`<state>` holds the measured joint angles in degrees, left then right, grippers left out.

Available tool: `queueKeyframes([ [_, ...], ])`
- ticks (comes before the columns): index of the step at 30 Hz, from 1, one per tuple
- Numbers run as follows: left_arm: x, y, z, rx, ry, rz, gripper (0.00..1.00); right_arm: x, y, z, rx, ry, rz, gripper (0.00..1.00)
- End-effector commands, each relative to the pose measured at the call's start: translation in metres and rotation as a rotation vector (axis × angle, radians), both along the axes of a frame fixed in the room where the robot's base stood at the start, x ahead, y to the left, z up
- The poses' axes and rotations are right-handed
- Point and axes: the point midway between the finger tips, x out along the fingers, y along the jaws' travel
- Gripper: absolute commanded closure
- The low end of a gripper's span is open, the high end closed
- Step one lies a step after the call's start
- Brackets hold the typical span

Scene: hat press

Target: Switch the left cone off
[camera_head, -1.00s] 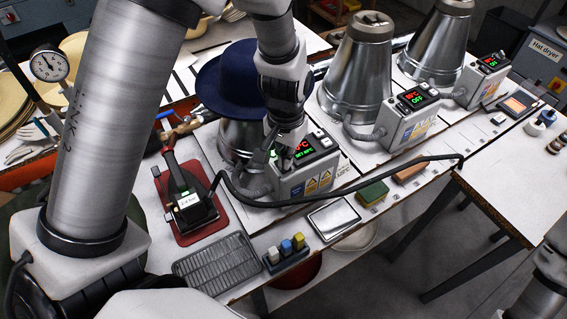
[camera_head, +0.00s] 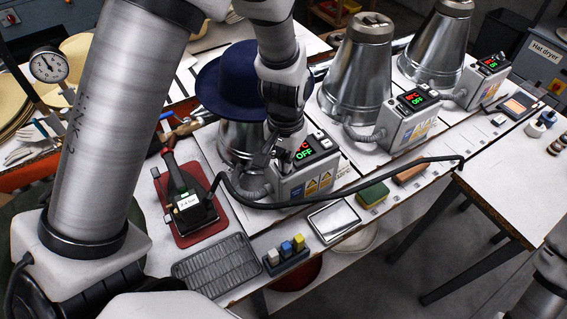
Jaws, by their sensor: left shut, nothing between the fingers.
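The left cone (camera_head: 236,140) is a metal cone with a dark blue felt hat (camera_head: 225,85) on top. Its grey control box (camera_head: 300,180) stands at its right front, and the lower green line of the box's display (camera_head: 305,154) reads OFF. My left gripper (camera_head: 270,158) is shut and empty, pointing down at the left edge of this box, beside the display. The arm hides part of the cone and the box's top, so I cannot tell whether the fingertips touch it. My right gripper is not in view.
Two bare metal cones, the middle one (camera_head: 357,75) and the right one (camera_head: 438,45), stand behind with their own lit boxes. An iron (camera_head: 187,200) rests on a red mat (camera_head: 163,182). A black cable crosses the bench front. A wire rack (camera_head: 217,266) lies at front left.

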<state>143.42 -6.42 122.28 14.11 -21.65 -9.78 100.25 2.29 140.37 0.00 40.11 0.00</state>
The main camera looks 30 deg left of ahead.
Motion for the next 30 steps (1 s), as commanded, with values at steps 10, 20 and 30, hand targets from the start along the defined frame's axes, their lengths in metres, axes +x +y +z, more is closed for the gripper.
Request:
queueKeyframes([
  [10,0.000,0.000,0.040,0.000,-0.001,0.000,1.00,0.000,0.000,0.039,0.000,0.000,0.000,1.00],
  [20,0.000,0.000,0.068,0.000,-0.001,0.000,1.00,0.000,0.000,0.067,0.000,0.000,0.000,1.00],
  [30,0.000,0.000,0.067,0.000,-0.001,0.000,1.00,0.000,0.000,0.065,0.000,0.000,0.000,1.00],
])
